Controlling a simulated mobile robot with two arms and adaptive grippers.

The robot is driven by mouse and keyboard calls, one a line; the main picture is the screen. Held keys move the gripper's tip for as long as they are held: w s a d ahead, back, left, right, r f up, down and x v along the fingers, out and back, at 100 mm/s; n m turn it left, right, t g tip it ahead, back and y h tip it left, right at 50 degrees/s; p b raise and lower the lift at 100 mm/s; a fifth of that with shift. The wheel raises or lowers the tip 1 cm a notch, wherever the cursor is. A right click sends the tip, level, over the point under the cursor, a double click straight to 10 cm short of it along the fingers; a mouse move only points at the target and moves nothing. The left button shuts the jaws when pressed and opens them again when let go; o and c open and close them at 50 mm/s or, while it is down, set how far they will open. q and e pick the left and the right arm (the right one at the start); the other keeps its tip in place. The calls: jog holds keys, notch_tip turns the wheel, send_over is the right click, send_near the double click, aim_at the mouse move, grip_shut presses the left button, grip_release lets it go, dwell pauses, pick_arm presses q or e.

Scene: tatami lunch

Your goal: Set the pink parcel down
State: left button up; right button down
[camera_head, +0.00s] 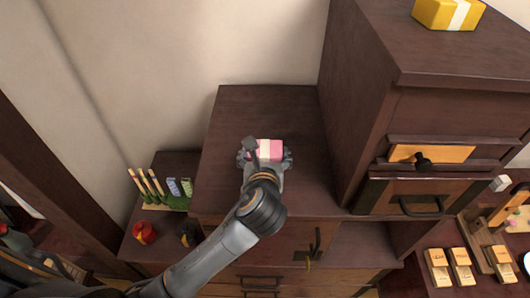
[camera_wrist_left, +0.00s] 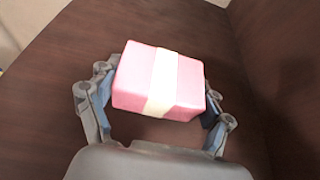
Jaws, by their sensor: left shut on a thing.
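The pink parcel (camera_head: 269,149) has a pale cream band around it. In the head view it is over the middle step of the dark wooden stepped chest (camera_head: 262,105). My left gripper (camera_head: 265,158) is shut on it, one finger on each side. In the left wrist view the parcel (camera_wrist_left: 184,88) sits tilted between the fingers of my left gripper (camera_wrist_left: 157,100), with brown wood behind it. I cannot tell whether its underside touches the wood. My right gripper is not in view.
A taller cabinet section (camera_head: 355,90) rises just right of the step, with a yellow parcel (camera_head: 446,13) on top. A lower step at left holds a red object (camera_head: 144,232) and several upright sticks. The step's back part is clear.

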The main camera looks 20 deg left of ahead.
pick_arm(q)
jog(key=shift+f, duration=0.1)
jog(key=o, duration=0.9)
jog(key=shift+o, duration=1.3)
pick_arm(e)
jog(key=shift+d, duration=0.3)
pick_arm(q)
jog(key=b+v, duration=0.2)
jog(key=v, duration=0.8)
jog(key=shift+s+d, duration=0.15)
jog(key=shift+s, duration=0.2)
jog(key=shift+s+d+r, duration=0.15)
jog(key=shift+s+r, duration=0.3)
jog(key=shift+s, duration=0.15)
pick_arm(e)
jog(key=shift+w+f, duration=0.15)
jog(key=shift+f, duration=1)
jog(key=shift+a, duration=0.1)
